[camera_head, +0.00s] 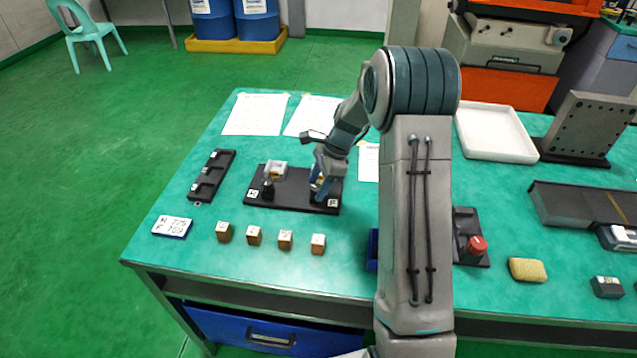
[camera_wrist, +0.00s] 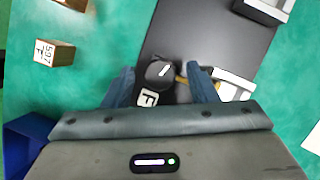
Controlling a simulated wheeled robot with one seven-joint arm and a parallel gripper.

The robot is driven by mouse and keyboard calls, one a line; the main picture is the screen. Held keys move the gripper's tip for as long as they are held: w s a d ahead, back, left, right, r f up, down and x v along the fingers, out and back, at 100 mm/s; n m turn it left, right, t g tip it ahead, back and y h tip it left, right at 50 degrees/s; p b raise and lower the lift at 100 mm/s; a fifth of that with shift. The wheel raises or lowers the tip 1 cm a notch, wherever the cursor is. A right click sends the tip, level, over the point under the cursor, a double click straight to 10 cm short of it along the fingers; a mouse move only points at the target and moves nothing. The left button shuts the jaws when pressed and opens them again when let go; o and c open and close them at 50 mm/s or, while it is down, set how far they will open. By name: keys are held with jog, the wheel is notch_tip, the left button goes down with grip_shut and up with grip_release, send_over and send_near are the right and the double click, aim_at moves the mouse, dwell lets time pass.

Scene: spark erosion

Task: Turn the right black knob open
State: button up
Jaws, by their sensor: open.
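The black base plate (camera_head: 290,205) lies on the green bench and carries two black knobs. The left knob (camera_head: 267,190) stands clear near a white label. The right knob is mostly hidden behind my gripper in the head view. In the wrist view the right knob (camera_wrist: 158,75) is round and black, with a white pointer mark slanting up and right. A white label marked F (camera_wrist: 147,98) sits beside it. My gripper (camera_wrist: 160,69) is open, its blue fingers on either side of the knob with visible gaps. In the head view my gripper (camera_head: 319,186) is over the plate's right end.
Several wooden blocks (camera_head: 254,236) stand in front of the plate. A number card (camera_head: 172,226) and a black rack (camera_head: 211,175) lie to the left. A silver block (camera_wrist: 236,86) with a brass part is close to the right finger. Papers (camera_head: 256,114) lie behind.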

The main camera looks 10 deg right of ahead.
jog(key=c, duration=1)
jog(key=shift+o, duration=0.2)
jog(key=shift+n, duration=0.3)
jog(key=n+g+p, duration=0.1)
jog(key=n, duration=0.1)
jog(key=shift+w+r+n, duration=0.1)
jog(key=shift+n, duration=0.3)
jog(key=n+g, duration=0.1)
jog(key=n, duration=0.1)
jog(key=n+g+h+p, duration=0.1)
jog(key=n, duration=0.2)
jog(key=shift+w+a+n+h, duration=0.15)
jog(key=shift+n+h, duration=0.15)
jog(key=n+h, duration=0.1)
jog(key=n, duration=0.2)
jog(key=n+g+h, duration=0.1)
jog(key=n, duration=0.2)
jog(key=shift+a, duration=0.15)
jog(key=n+h, duration=0.1)
jog(key=n, duration=0.2)
jog(key=n+h, duration=0.1)
jog(key=n, duration=0.2)
jog(key=shift+a+n+h, duration=0.15)
jog(key=shift+n+h, duration=0.15)
jog(key=shift+n, duration=0.1)
